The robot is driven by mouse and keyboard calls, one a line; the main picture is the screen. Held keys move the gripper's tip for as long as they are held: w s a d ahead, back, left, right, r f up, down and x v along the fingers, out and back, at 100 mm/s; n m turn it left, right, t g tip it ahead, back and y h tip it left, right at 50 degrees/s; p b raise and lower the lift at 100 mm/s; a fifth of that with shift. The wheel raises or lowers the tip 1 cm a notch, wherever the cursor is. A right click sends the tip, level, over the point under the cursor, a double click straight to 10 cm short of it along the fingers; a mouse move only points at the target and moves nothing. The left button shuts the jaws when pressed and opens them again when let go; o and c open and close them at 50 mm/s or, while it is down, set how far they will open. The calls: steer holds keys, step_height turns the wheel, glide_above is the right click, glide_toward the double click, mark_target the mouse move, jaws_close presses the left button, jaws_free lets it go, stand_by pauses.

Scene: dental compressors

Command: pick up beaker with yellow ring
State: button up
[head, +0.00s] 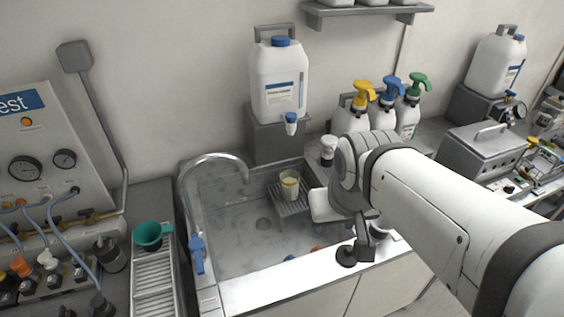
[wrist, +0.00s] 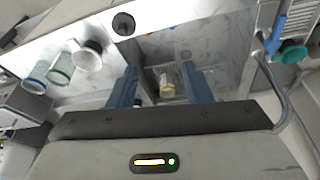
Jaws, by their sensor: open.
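The beaker with the yellow ring (head: 290,184) stands on a small ribbed rack (head: 283,206) at the right side of the sink. In the wrist view the beaker (wrist: 167,89) appears between and beyond the two blue fingers of my gripper (wrist: 166,84). My gripper is open and empty, with a finger on either side of the beaker in that view. I cannot tell how far the fingertips are from it. In the head view my arm hides the fingers, and the wrist is to the right of the beaker.
The sink (head: 235,244) has a curved faucet (head: 213,160) at its left. A white canister (head: 279,80) stands on a grey block behind the beaker. Several spray bottles (head: 388,105) stand behind my arm. In the wrist view, clear cups (wrist: 60,68) stand on the counter at left.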

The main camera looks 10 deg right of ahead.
steer(key=o, duration=0.7)
steer(key=shift+m+t+h, duration=0.4)
steer(key=shift+m, duration=0.1)
steer(key=w+f+b, duration=0.1)
steer(key=w+b, duration=0.1)
steer(key=w, duration=0.3)
steer(key=w+f+b, duration=0.2)
steer(key=w, duration=0.4)
steer(key=w+f+b, duration=0.2)
steer(key=w, duration=0.3)
steer(key=shift+w+d+f, duration=0.15)
steer(key=shift+w+f, duration=0.05)
steer(key=shift+f, duration=0.05)
steer(key=shift+o, duration=1)
steer(key=w+f+b, duration=0.2)
steer(key=w+f, duration=0.2)
steer(key=w, duration=0.4)
steer(key=shift+w+a+f+b, duration=0.2)
steer(key=shift+w+f+b, duration=0.05)
steer(key=shift+f+b, duration=0.15)
steer(key=m+t+b, duration=0.1)
steer(key=t+b, duration=0.1)
steer(key=b, duration=0.2)
glide_toward(290, 177)
steer(key=x, duration=0.4)
steer(key=s+p+x, duration=0.1)
steer(key=x, duration=0.1)
steer(key=shift+a+f, duration=0.15)
steer(key=shift+f, duration=0.15)
